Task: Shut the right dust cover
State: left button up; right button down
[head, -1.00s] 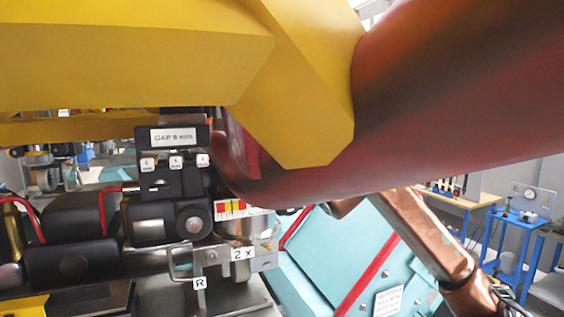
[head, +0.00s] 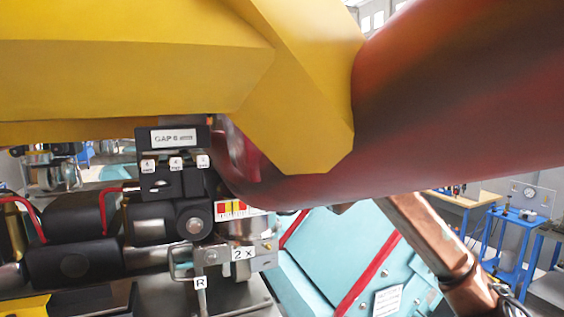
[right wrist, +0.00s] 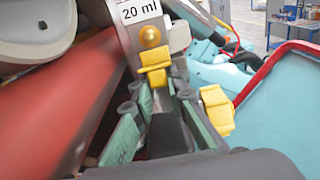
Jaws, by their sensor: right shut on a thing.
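I cannot single out the right dust cover with certainty. In the head view a steel bracket (head: 264,262) carries the tags "2 X" and "R" (head: 200,283), below and right of a black unit (head: 172,183). My right gripper (right wrist: 187,82) shows in the right wrist view, with yellow fingertip pads and greenish finger links. It is shut on a narrow part between the pads, mostly hidden, which I cannot identify. A grey metal part (right wrist: 178,37) with a "20 ml" label (right wrist: 138,11) is just beyond the fingertips. My right gripper is hidden in the head view. My left gripper is not in view.
A turquoise panelled body (head: 335,250) with red bands fills the lower middle of the head view. Black cylinders (head: 75,257) and red hoses crowd the lower left. Blue stands (head: 508,235) are far right. My yellow and red arm links block the upper view.

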jog(key=r+g+p, duration=0.1)
jog(key=g+p, duration=0.1)
jog(key=p, duration=0.2)
jog(key=r+g+h+p, duration=0.1)
jog(key=g+p, duration=0.1)
jog(key=p, duration=0.3)
jog(key=shift+s+d+r, duration=0.1)
jog(key=shift+s+r, duration=0.2)
jog(key=shift+s, duration=0.05)
jog(key=shift+g+h+p, duration=0.3)
jog(key=shift+g+p, duration=0.4)
jog(key=shift+g, duration=0.3)
jog(key=c, duration=1.9)
grip_release()
jog(key=shift+s+r, duration=0.1)
jog(key=shift+c, duration=0.2)
jog(key=shift+o, duration=0.3)
jog(key=shift+f, duration=0.2)
